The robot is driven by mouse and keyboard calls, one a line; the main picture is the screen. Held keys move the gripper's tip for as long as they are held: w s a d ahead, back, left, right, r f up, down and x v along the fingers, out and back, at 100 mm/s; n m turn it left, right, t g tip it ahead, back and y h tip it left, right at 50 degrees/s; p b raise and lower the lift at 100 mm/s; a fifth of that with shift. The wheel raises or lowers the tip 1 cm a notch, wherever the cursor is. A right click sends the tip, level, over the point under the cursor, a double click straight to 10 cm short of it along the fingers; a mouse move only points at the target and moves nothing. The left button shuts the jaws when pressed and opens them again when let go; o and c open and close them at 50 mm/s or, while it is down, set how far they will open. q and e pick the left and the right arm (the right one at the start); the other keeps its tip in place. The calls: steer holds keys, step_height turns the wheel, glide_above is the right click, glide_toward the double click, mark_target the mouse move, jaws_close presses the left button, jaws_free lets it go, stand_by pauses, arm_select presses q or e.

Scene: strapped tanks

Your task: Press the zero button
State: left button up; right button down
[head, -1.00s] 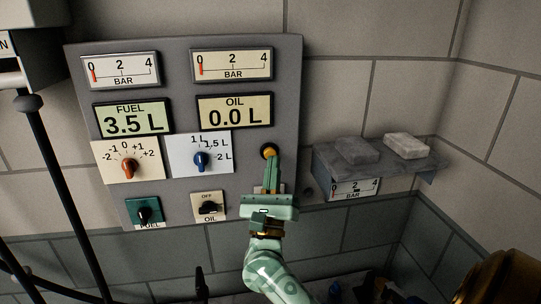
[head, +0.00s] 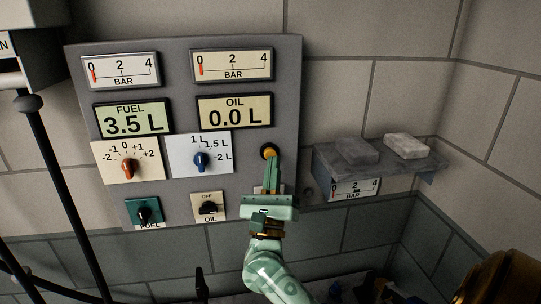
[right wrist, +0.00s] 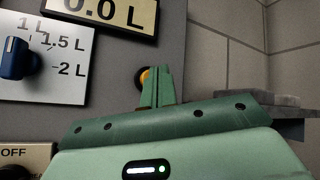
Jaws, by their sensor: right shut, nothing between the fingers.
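A round orange-yellow button (head: 269,150) in a dark ring sits on the grey panel (head: 285,90), right of the blue knob and below the OIL display. My right gripper (head: 271,160) is shut and empty, its fingertips at the button's lower edge. In the right wrist view the button (right wrist: 145,77) is partly hidden behind the shut fingers (right wrist: 162,70). I cannot tell whether the tips touch it. The OIL display (head: 235,111) reads 0.0 L and the FUEL display (head: 133,119) reads 3.5 L. My left gripper is not in view.
The panel also holds two BAR gauges (head: 232,65), an orange knob (head: 128,168), a blue knob (head: 200,161), a green FUEL switch plate (head: 144,212) and an OIL switch (head: 208,207). A grey shelf (head: 420,164) with two blocks juts from the wall at right.

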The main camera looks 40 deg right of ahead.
steer(key=shift+w+d, duration=0.1)
steer(key=shift+w, duration=0.1)
stand_by(0.7)
steer(key=shift+w+d, duration=0.1)
steer(key=shift+w, duration=0.1)
steer(key=shift+w+d, duration=0.25)
steer(key=shift+w, duration=0.15)
stand_by(0.8)
steer(key=shift+s+a, duration=0.45)
steer(key=shift+s, duration=0.35)
steer(key=s+a, duration=0.1)
steer(key=s, duration=0.1)
steer(key=s+a, duration=0.1)
steer(key=s, duration=0.1)
steer(key=shift+s+a, duration=0.2)
stand_by(0.4)
